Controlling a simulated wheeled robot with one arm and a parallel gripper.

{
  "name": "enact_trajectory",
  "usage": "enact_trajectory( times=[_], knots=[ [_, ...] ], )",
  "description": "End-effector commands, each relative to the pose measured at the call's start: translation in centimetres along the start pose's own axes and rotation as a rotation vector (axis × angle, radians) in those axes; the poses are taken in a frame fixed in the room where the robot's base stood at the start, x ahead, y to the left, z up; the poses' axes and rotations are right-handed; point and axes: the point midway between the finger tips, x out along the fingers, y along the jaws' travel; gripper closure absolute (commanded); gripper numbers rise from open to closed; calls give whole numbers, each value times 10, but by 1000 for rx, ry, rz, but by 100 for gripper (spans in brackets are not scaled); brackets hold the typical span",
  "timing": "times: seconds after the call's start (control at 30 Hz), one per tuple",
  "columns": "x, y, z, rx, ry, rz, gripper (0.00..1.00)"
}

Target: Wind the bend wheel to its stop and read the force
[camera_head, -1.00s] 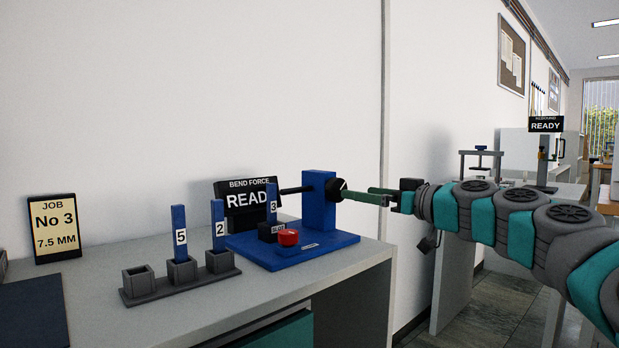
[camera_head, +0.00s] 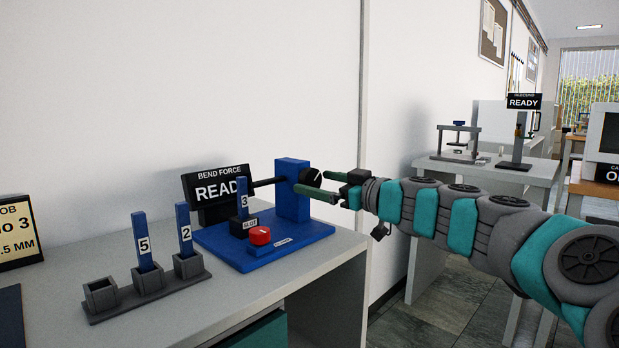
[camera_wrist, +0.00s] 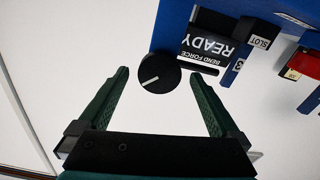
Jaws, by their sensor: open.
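The bend wheel (camera_head: 311,177) is a black disc with a white line, on the right side of the blue bend press (camera_head: 292,205). In the wrist view the wheel (camera_wrist: 158,82) faces me, its white line slanting. My gripper (camera_head: 312,182) is open, its green fingers reaching towards the wheel from the right. In the wrist view the fingers (camera_wrist: 158,74) stand either side of the wheel with gaps; I cannot tell whether their tips reach its depth. Blue strip 3 (camera_head: 242,194) stands in the press slot. The force display (camera_head: 217,193) reads BEND FORCE, READY, its right end partly hidden by the strip.
A red button (camera_head: 260,235) is on the press base. A grey rack (camera_head: 104,297) left of it holds strips 5 (camera_head: 142,240) and 2 (camera_head: 184,230); one socket is empty. The job card (camera_head: 18,232) is cut off at left. Another bench (camera_head: 485,169) stands behind my arm.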

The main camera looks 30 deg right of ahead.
Motion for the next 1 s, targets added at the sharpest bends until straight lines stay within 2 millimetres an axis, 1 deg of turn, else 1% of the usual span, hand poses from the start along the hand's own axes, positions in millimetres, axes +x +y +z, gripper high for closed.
enact_trajectory(
  times=[0.03,0.1,0.2,0.33,0.57,1.0],
  knots=[
    [8,0,-1,1,-2,-1,1],
    [16,0,0,0,-2,0,1],
    [24,1,0,0,-3,2,1],
    [29,1,1,0,-2,2,1],
    [29,1,1,0,-2,2,2],
    [28,1,1,0,-2,1,52]
  ],
)
